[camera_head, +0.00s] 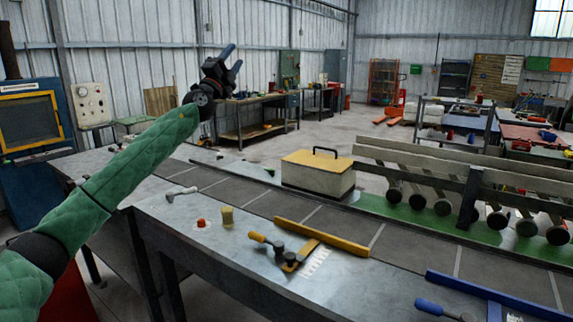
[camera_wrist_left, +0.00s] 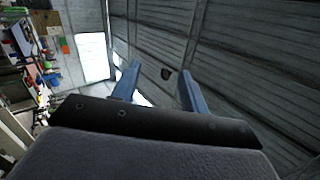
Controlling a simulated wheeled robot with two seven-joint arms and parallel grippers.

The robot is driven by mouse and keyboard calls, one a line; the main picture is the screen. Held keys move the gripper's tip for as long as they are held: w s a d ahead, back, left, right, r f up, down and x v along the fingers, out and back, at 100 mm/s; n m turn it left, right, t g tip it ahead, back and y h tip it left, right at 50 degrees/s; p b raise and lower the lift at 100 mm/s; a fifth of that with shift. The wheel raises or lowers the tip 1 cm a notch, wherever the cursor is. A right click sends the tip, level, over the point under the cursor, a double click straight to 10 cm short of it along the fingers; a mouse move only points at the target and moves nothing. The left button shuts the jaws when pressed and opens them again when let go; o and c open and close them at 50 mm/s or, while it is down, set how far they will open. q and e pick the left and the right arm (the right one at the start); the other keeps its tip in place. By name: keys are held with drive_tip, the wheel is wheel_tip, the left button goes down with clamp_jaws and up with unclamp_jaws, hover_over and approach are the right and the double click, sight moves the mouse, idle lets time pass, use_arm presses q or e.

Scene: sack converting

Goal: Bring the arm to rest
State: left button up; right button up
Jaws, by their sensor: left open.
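My left arm, in a green quilted sleeve, reaches up from the lower left of the head view. My left gripper (camera_head: 233,58) is raised above the far end of the table, its two blue fingers apart with nothing between them. In the left wrist view the gripper (camera_wrist_left: 158,88) also shows open and empty, with the corrugated wall behind it. It touches nothing. My right gripper is in neither view.
A metal table (camera_head: 190,232) with a dark belt runs below the arm. On it are a cream box with a yellow lid (camera_head: 318,174), a yellow bar (camera_head: 320,236), a yellow-handled tool (camera_head: 288,254) and a blue bar (camera_head: 500,296). A roller rack (camera_head: 470,190) stands behind. Air around the gripper is clear.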

use_arm(q)
drive_tip(key=s+a+f+n+t+y, duration=0.3)
drive_tip(key=s+n+y, duration=0.5)
drive_tip(key=n+y, duration=1)
drive_tip(key=s+d+f+n+g+h, duration=0.1)
drive_tip(key=s+f+g, duration=0.5)
drive_tip(key=f, duration=0.8)
drive_tip(key=s+d+f+n+g+h, duration=0.1)
drive_tip(key=s+f+g+h, duration=0.15)
drive_tip(key=s+f, duration=0.85)
drive_tip(key=s+d+f+g+h, duration=0.1)
drive_tip(key=s+f+g, duration=0.35)
drive_tip(key=f, duration=1.25)
drive_tip(key=s+f+n+g+h, duration=0.1)
drive_tip(key=s+f+g, duration=0.4)
drive_tip(key=s+f, duration=1.4)
drive_tip(key=s+f+n+g+h, duration=0.1)
drive_tip(key=s+f+g, duration=0.5)
drive_tip(key=s+f, duration=1.2)
drive_tip(key=s+n, duration=0.1)
drive_tip(key=s, duration=0.4)
drive_tip(key=shift+f, duration=0.35)
